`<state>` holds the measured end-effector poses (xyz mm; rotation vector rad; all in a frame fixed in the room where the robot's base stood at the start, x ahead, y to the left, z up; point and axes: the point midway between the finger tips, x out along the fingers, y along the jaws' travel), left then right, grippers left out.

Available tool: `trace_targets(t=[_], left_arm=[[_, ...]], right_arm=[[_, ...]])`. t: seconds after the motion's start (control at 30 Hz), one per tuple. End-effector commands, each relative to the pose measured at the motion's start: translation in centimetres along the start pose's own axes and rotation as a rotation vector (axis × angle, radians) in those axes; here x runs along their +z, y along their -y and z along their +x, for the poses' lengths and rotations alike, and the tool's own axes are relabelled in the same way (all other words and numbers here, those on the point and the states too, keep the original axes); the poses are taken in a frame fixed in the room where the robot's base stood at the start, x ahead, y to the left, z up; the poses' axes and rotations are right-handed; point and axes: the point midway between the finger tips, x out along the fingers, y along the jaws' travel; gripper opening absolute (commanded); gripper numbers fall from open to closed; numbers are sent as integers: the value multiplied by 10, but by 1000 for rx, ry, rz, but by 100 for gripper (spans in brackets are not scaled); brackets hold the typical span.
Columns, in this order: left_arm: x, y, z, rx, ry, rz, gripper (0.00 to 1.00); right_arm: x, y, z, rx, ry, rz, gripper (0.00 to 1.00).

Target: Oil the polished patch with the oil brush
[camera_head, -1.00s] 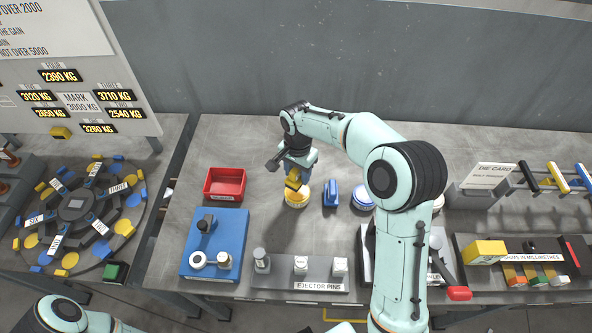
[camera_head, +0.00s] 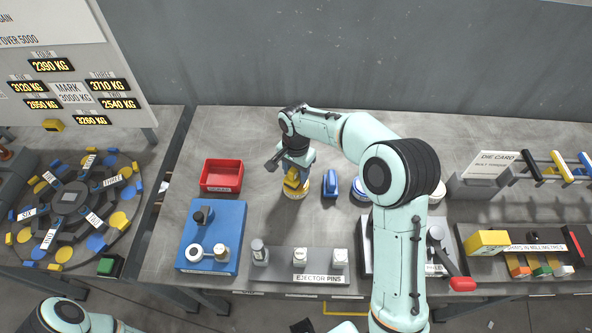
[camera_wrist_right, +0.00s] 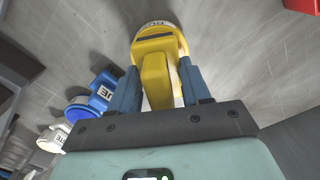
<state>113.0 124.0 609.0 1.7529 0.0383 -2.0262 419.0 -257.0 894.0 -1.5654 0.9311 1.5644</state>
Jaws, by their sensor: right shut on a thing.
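My right gripper (camera_head: 295,172) is shut on the upright grip of a yellow tool (camera_head: 294,184) with a round base, at the middle of the bench. In the right wrist view the blue fingers (camera_wrist_right: 154,88) are on either side of the yellow grip (camera_wrist_right: 155,74). The round yellow base (camera_wrist_right: 160,40) has a pale rim and a label I cannot read. The base appears to stand on the bench top. I cannot make out which object is the oil brush, nor a polished patch. My left gripper is out of view; only part of that arm shows at bottom left.
A blue tool (camera_head: 330,187) stands close right of the gripper, with another blue-and-white one beyond. A red bin (camera_head: 221,174) and a blue tray (camera_head: 214,238) with small items lie left. The ejector pins holder (camera_head: 300,263) is in front. The bench behind is clear.

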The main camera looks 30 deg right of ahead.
Motion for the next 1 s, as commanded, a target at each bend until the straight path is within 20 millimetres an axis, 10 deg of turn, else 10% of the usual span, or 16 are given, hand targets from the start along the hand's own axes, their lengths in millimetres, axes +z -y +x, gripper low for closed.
trace_targets(t=[1.0], left_arm=[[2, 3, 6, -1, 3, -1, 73]], right_arm=[[0, 0, 10, 0, 0, 0, 23]])
